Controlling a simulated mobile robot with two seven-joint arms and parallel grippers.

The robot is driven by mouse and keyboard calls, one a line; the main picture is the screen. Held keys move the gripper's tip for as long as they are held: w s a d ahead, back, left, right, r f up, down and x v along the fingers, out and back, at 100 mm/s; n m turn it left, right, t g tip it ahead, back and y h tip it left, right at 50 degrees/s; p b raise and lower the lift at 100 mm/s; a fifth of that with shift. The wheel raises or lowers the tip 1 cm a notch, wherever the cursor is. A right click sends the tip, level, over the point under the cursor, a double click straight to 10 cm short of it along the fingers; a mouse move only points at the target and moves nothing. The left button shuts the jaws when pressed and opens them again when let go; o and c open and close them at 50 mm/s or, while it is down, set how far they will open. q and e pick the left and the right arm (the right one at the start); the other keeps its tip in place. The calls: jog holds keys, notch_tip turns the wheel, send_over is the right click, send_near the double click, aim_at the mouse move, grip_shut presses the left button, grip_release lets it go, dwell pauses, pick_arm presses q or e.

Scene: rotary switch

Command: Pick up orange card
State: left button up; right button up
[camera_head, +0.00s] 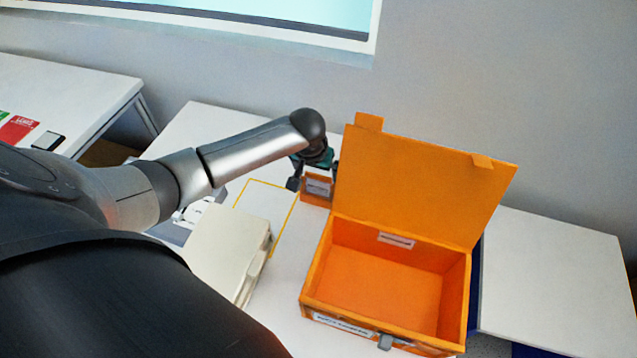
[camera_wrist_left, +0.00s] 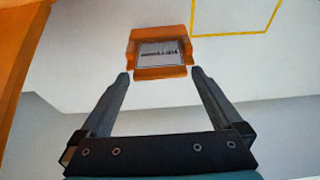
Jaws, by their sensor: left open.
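A small orange item with a white printed label (camera_head: 317,188) stands on the white table, just left of the large orange box. It is the only card-like orange thing I see; whether it is a card alone or a card in a holder, I cannot tell. In the left wrist view the orange item (camera_wrist_left: 161,72) lies just beyond the fingertips, about centred between them. My left gripper (camera_head: 314,174) is open and empty, right at the orange item. Both spread fingers of the left gripper (camera_wrist_left: 160,76) show in the wrist view. My right gripper is not in view.
The orange box (camera_head: 386,285) stands close right of the item, its lid (camera_head: 425,185) raised. A pale case (camera_head: 228,250) lies to the left, near a yellow outline (camera_head: 290,215) on the table. The wall (camera_head: 460,70) rises behind the table.

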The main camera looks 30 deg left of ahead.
pick_arm(q)
jog(key=c, duration=1.5)
jog(key=shift+r, duration=0.1)
